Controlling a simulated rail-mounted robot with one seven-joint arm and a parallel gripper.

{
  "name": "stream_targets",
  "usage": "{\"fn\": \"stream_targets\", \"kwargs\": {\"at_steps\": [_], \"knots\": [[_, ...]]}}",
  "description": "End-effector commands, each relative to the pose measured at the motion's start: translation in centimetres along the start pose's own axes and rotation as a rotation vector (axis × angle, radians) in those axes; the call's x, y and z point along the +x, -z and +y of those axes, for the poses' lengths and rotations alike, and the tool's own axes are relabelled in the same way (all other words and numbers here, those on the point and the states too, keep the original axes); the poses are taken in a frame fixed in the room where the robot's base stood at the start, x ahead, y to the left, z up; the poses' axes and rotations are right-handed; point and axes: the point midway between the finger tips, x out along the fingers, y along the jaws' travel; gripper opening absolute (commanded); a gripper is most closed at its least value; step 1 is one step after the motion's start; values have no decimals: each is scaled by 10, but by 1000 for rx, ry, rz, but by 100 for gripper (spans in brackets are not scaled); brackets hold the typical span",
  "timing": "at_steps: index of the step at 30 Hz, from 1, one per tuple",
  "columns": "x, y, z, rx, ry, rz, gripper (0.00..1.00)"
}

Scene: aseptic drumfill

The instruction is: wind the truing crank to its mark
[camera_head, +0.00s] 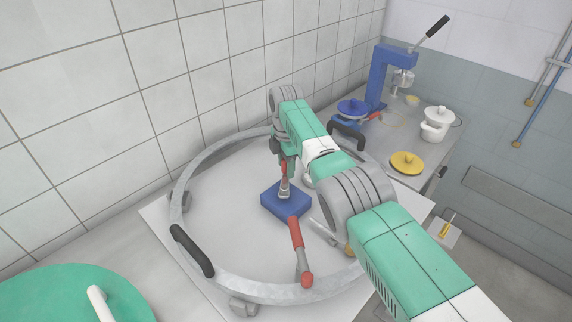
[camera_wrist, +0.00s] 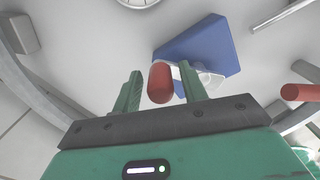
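A blue block (camera_head: 286,203) sits on the white plate inside a large grey ring. A grey crank hub (camera_head: 284,189) stands on it, with a red upright grip above. My gripper (camera_head: 285,160) points down over this block. In the wrist view the red grip (camera_wrist: 160,82) lies between the two green fingers of my gripper (camera_wrist: 160,85), with a gap on each side, so the fingers are open around it. The blue block (camera_wrist: 197,45) shows beyond the fingertips. I cannot make out the crank's mark.
A red-handled lever (camera_head: 296,234) lies in front of the block; its red end (camera_wrist: 300,92) shows right in the wrist view. The grey ring (camera_head: 265,291) with a black handle (camera_head: 192,250) surrounds the area. A tiled wall stands behind. A blue press (camera_head: 385,75) and white pot (camera_head: 436,122) stand farther right.

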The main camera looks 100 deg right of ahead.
Motion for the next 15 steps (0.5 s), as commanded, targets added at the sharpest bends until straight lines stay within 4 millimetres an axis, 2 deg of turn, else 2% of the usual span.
{"fn": "stream_targets", "kwargs": {"at_steps": [8, 11, 15], "knots": [[1, 0, 0, 1, 1, -1, 47], [-11, 0, 0, 0, -1, -1, 47], [-41, 0, 0, 0, -2, -1, 47]]}}
